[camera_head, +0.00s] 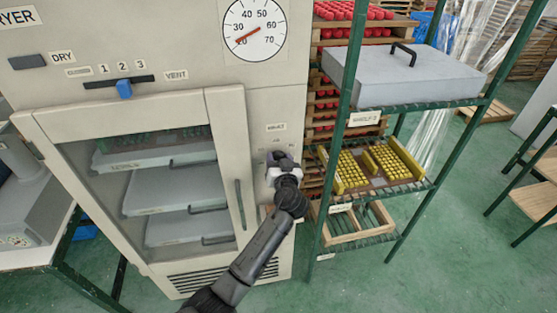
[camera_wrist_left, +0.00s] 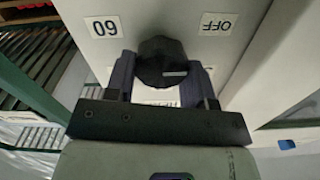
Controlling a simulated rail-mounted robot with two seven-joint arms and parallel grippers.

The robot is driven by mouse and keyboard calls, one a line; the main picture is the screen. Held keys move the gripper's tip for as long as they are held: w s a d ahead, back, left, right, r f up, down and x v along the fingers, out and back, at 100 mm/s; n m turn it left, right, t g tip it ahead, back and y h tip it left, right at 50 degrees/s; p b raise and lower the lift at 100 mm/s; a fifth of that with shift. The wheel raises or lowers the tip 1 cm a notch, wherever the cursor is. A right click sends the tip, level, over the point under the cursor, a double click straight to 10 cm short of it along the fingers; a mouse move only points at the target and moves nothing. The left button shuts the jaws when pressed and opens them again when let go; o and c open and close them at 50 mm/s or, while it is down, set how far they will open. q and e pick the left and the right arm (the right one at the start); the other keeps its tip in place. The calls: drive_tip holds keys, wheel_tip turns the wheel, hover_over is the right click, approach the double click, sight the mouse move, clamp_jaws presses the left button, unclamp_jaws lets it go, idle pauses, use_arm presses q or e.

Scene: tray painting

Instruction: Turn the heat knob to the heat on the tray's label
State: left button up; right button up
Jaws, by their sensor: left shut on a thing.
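The heat knob is a dark, faceted knob (camera_wrist_left: 162,62) on the pale dryer front (camera_head: 272,105). My left gripper (camera_head: 280,160) is shut on it, with a finger on either side in the left wrist view (camera_wrist_left: 163,80). In that view an upside-down "60" label (camera_wrist_left: 103,27) is left of the knob and an upside-down "OFF" label (camera_wrist_left: 217,25) is right. Another label below the knob is mostly hidden. The knob's pointer setting cannot be made out. Grey trays (camera_head: 183,198) lie behind the dryer's glass door; their label writing is too small to read. My right gripper is not in view.
A round dial (camera_head: 262,46) has a red needle at its lower left. A blue slider (camera_head: 124,90) sits below the 1-2-3 marks. A green rack (camera_head: 343,115) stands close on the right, with a grey lidded box (camera_head: 400,82) and yellow pieces (camera_head: 350,170).

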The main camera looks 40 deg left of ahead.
use_arm(q)
drive_tip(key=shift+w+d+f+m+p, duration=0.1)
drive_tip(key=shift+m+p, duration=1.3)
drive_tip(key=shift+m, duration=1.65)
drive_tip(key=shift+f+m+p, duration=0.1)
drive_tip(key=shift+m+p, duration=1.35)
drive_tip(key=shift+m, duration=1.55)
drive_tip(key=shift+w+d+f+m+p, duration=0.1)
drive_tip(key=shift+m+p, duration=1.3)
drive_tip(key=shift+m, duration=1.65)
drive_tip(key=o, duration=0.9)
drive_tip(key=shift+s+f, duration=0.1)
drive_tip(key=v, duration=1.3)
drive_tip(key=shift+s+d+b, duration=0.2)
drive_tip(key=shift+d+b, duration=0.05)
drive_tip(key=shift+b, duration=0.15)
